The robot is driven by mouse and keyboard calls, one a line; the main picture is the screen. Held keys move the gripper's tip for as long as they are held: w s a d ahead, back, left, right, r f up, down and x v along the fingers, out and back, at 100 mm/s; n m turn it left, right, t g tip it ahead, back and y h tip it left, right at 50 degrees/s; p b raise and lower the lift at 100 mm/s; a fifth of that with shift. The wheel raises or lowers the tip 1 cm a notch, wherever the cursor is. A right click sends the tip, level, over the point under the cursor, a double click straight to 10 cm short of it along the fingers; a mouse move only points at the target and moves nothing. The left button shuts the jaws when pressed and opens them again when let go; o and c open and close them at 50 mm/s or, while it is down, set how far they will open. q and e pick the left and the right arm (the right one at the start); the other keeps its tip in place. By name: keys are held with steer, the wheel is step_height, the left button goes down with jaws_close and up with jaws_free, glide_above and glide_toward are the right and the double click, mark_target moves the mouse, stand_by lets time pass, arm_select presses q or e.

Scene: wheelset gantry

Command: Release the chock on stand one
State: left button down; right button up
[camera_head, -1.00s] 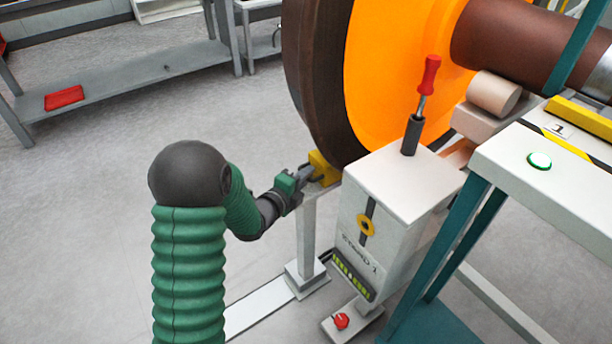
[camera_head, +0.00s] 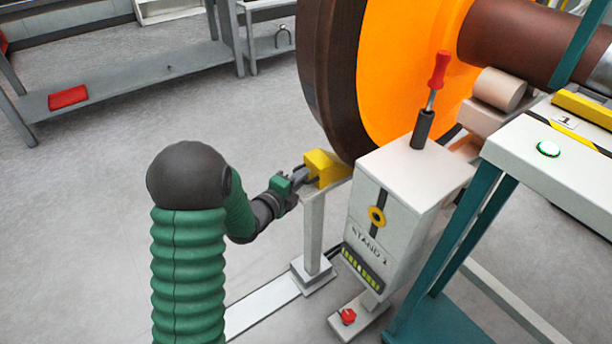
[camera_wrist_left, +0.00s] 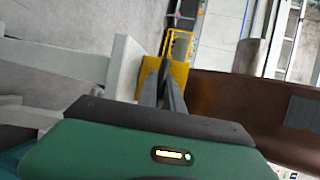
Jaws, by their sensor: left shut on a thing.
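The yellow chock (camera_head: 325,167) sits on top of a slim grey post, close against the lower rim of the large brown and orange wheel (camera_head: 330,75). My left gripper (camera_head: 305,175) is shut on the chock from its left side; the wrist view shows the dark fingers reaching the yellow block (camera_wrist_left: 172,72). Stand one is the white box (camera_head: 385,205) marked "STAND 1", with a yellow ring on its front and a red-handled lever (camera_head: 432,90) upright on top. My right gripper is not in view.
A white table (camera_head: 560,170) with a green button and a "1" label stands at the right on teal legs. A red button (camera_head: 347,316) sits on the stand's foot. A grey bench (camera_head: 150,75) with a red tray is at the back left. Floor between is clear.

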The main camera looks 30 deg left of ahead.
arm_select(q)
steer(key=shift+s+a+f, duration=0.2)
steer(key=shift+s+a, duration=0.25)
steer(key=shift+s, duration=0.35)
steer(key=shift+f, duration=0.2)
steer(key=shift+d+r, duration=0.1)
steer(key=shift+d, duration=0.35)
steer(key=c, duration=1.8)
jaws_free()
steer(key=shift+a, duration=0.15)
steer(key=shift+o, duration=0.2)
steer(key=shift+a, duration=0.25)
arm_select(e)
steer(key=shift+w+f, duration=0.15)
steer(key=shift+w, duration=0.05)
arm_select(q)
steer(key=shift+d+r, duration=0.15)
